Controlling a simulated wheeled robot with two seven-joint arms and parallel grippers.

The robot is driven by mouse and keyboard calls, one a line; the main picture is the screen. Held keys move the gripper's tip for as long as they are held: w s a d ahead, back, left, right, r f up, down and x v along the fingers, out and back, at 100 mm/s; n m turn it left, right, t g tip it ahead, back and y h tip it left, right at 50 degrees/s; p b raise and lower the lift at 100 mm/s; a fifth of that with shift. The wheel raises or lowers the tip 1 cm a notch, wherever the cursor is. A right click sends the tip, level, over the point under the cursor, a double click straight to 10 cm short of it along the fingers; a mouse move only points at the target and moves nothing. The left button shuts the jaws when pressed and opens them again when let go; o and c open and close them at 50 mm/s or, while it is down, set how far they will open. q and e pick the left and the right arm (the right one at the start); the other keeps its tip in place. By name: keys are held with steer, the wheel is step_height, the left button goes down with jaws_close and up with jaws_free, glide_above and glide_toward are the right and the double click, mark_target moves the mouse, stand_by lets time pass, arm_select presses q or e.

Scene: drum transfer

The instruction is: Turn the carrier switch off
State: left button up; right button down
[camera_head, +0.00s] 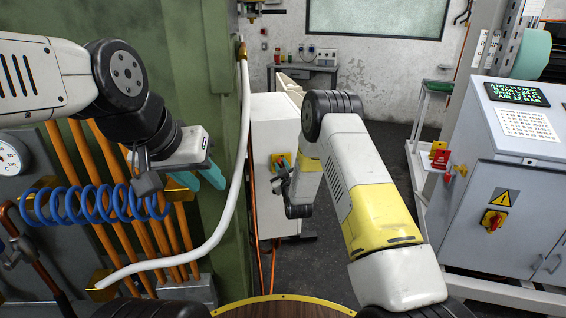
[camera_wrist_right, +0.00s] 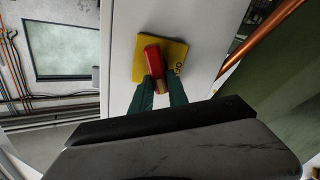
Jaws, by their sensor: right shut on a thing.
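The carrier switch is a red rotary handle (camera_wrist_right: 153,60) on a yellow plate (camera_wrist_right: 175,52), mounted on a pale cabinet. The yellow plate also shows in the head view (camera_head: 289,157), on the white cabinet (camera_head: 262,180); the handle is mostly hidden there by my gripper. My right gripper (camera_wrist_right: 160,88) has its dark green fingers on both sides of the red handle, shut on it. Lettering on the plate's right edge is partly visible but too small to read surely. My left gripper (camera_head: 200,180) is open and empty, with teal fingertips apart, near the green column.
A blue coiled hose (camera_head: 95,203), a white hose (camera_head: 232,205) and orange pipes lie by my left arm. A grey control cabinet (camera_head: 500,190) with a red-and-yellow switch (camera_head: 493,221) stands at the right. Dark floor is free between the cabinets.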

steer(key=n, duration=0.4)
steer(key=f+n, duration=0.1)
steer(key=n, duration=0.3)
steer(key=a+n, duration=0.1)
steer(key=n, duration=0.3)
steer(key=shift+s+f+n, duration=0.15)
steer(key=shift+f+n, duration=0.2)
steer(key=shift+n, duration=0.05)
steer(key=shift+d, duration=0.1)
steer(key=c, duration=1.3)
jaws_free()
steer(key=v, duration=0.8)
